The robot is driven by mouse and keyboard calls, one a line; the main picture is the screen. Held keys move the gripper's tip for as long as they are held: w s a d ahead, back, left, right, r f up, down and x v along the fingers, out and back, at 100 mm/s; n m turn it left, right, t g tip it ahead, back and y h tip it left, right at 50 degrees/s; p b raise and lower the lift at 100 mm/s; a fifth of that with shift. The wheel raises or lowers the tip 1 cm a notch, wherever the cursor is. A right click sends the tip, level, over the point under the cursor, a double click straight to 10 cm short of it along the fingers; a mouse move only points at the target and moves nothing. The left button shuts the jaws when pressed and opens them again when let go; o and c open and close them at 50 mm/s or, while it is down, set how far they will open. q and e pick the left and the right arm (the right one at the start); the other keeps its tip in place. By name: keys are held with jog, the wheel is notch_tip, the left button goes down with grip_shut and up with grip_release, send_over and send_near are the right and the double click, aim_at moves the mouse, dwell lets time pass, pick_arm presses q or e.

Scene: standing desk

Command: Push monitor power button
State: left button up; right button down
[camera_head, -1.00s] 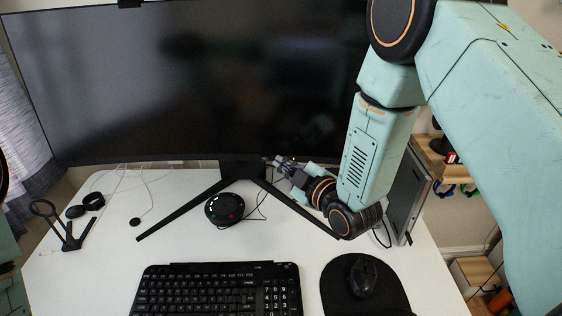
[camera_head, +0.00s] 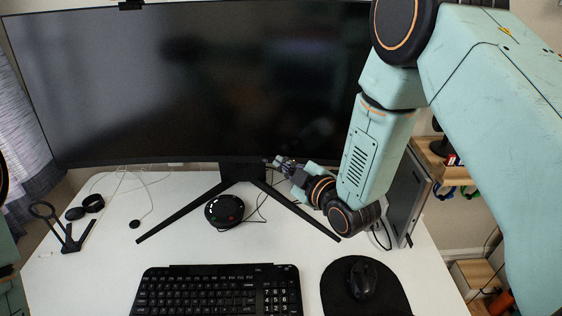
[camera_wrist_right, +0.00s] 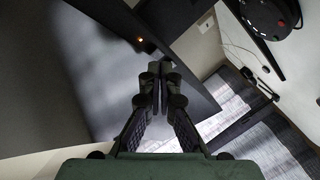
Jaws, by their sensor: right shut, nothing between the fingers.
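The large dark monitor (camera_head: 200,85) fills the upper part of the head view, with its screen dark. My right gripper (camera_head: 278,162) is at its lower edge, just right of the stand's neck (camera_head: 241,171). Whether the fingertips touch the monitor I cannot tell. In the right wrist view the fingers of my right gripper (camera_wrist_right: 158,70) are shut together and empty. A small orange light (camera_wrist_right: 140,40) glows on a dark surface just beyond the fingertips. No separate button shape can be made out. My left gripper is out of view.
A round black device (camera_head: 224,210) sits between the stand's legs. A keyboard (camera_head: 215,291) and a mouse (camera_head: 362,281) on a black pad lie in front. A grey upright panel (camera_head: 408,199) stands right of my right wrist. Thin cables cross the desk.

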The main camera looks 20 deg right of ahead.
jog(key=shift+d, duration=0.1)
jog(key=shift+w, duration=0.15)
dwell(0.4)
jog(key=shift+w+d, duration=0.15)
jog(key=shift+w, duration=0.1)
jog(key=shift+s, duration=0.15)
jog(key=shift+s+a, duration=0.2)
jog(key=shift+s, duration=0.05)
dwell(0.4)
jog(key=s+a+p, duration=0.1)
jog(key=s+a, duration=0.1)
jog(key=s, duration=0.3)
jog(key=shift+s+a+r, duration=0.15)
jog(key=shift+s+r, duration=0.15)
jog(key=shift+r, duration=0.1)
jog(key=c, duration=2)
grip_release()
jog(key=shift+c, duration=0.2)
